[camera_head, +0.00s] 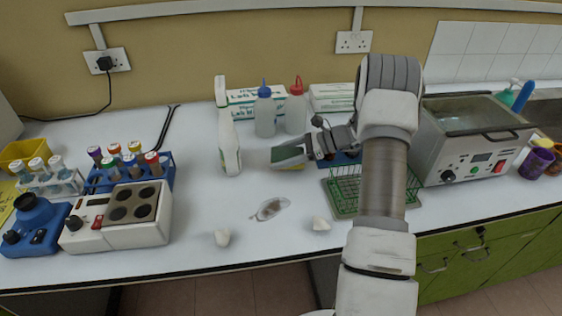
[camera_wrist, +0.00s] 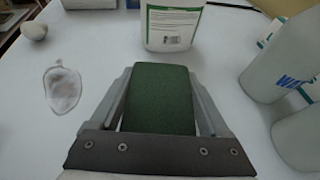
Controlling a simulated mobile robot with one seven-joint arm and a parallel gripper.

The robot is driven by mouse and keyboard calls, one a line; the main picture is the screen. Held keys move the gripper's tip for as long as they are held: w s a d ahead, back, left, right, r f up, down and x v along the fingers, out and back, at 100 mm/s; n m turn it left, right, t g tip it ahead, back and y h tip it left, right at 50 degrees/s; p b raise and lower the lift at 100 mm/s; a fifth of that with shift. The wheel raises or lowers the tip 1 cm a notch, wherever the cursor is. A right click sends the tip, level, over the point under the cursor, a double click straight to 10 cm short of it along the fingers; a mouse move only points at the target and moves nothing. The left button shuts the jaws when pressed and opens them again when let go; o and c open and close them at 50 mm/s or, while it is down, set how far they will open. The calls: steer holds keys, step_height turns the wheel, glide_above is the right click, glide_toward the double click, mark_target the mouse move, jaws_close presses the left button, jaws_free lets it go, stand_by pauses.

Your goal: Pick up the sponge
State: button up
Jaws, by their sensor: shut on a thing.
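The sponge (camera_head: 287,153) has a dark green face and shows a little yellow below it in the head view. My gripper (camera_head: 303,149) is shut on it, with one finger along each side. In the wrist view the sponge (camera_wrist: 160,98) lies between the two grey fingers, its green face toward the camera. It seems to be held close above the white worktop, but I cannot tell whether it touches the surface.
Bottles with blue (camera_head: 264,113) and red (camera_head: 296,112) caps stand behind. A green wire rack (camera_head: 346,190) is to the right. A greyish patch (camera_head: 270,209) and small white pieces lie in front.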

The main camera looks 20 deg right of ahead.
steer(key=s+d+r, duration=0.7)
steer(key=d+r, duration=0.1)
steer(key=d, duration=0.2)
steer(key=a+f+m+t+p, duration=0.1)
steer(key=a, duration=0.5)
steer(key=a+f+m+t+h+p, duration=0.1)
steer(key=a+f, duration=0.1)
steer(key=a, duration=0.5)
steer(key=a+f+m+t+p, duration=0.1)
steer(key=a, duration=0.6)
steer(key=shift+s+a+f+h, duration=0.1)
steer(key=shift+a+f+h, duration=0.05)
steer(key=shift+f+h, duration=0.15)
steer(key=shift+a+r+m+t, duration=0.1)
steer(key=shift+a+m+t, duration=0.2)
steer(key=shift+a+m, duration=0.1)
steer(key=shift+w+a+r+m+t+h, duration=0.15)
steer(key=shift+w+m+t+h, duration=0.1)
steer(key=shift+m+t+h, duration=0.5)
steer(key=shift+s+d+f+m+t+h, duration=0.15)
steer(key=shift+m+t+h, duration=0.25)
steer(key=shift+m+h, duration=0.2)
steer(key=shift+d+f+m+t+h, duration=0.1)
steer(key=shift+m+t+h, duration=0.25)
steer(key=shift+m+h, duration=0.15)
steer(key=shift+s+d+h, duration=0.1)
steer(key=shift+h, duration=0.15)
steer(key=shift+s+m, duration=0.1)
steer(key=shift+m, duration=0.15)
